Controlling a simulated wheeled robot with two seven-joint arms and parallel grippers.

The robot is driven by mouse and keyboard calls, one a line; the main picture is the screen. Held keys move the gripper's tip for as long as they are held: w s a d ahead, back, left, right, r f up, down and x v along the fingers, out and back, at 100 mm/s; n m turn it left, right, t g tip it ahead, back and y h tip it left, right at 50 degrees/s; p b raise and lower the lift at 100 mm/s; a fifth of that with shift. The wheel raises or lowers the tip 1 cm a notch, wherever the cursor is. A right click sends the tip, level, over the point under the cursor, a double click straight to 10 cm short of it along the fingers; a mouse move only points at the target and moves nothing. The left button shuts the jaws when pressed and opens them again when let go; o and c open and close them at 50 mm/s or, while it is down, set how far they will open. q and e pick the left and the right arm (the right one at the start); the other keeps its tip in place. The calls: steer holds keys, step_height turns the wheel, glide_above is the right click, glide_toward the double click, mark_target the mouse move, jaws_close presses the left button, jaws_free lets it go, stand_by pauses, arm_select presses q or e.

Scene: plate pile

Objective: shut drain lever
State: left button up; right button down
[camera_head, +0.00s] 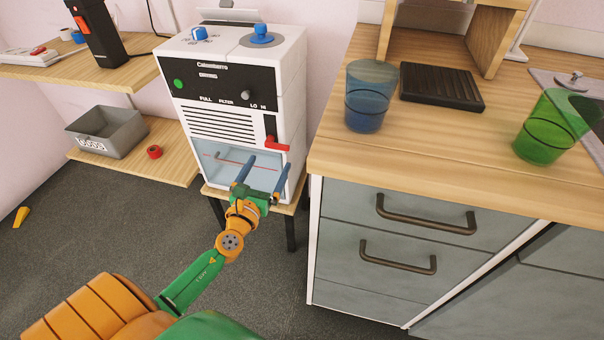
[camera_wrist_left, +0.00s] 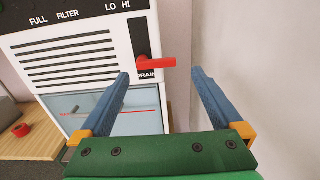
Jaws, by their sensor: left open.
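The red drain lever (camera_head: 277,144) is on the lower right of the white machine's (camera_head: 297,103) front, above the clear tank window. Its handle points right, about level, and it also shows in the left wrist view (camera_wrist_left: 156,63) beside the "DRAIN" label. My left gripper (camera_head: 262,168) is open and empty in front of the tank window, below the lever. In the left wrist view its blue fingertips (camera_wrist_left: 160,75) are on either side of the lever's handle in the picture, and the lever appears beyond them. I see no contact. My right gripper is not in view.
A wooden counter (camera_head: 330,155) with a blue cup (camera_head: 368,97), a green cup (camera_head: 548,125) and a black rack (camera_head: 441,86) stands to the right. Drawers with handles are below it. A grey bin (camera_head: 106,132) and a red ring (camera_head: 154,152) are on the low left shelf.

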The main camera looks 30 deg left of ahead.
mark_target(276, 146)
arm_select(q)
steer(key=x, duration=0.5)
steer(key=shift+w+a+f, duration=0.1)
steer(key=shift+a, duration=0.3)
steer(key=shift+w+a, duration=0.1)
steer(key=shift+w, duration=0.55)
steer(key=c, duration=1)
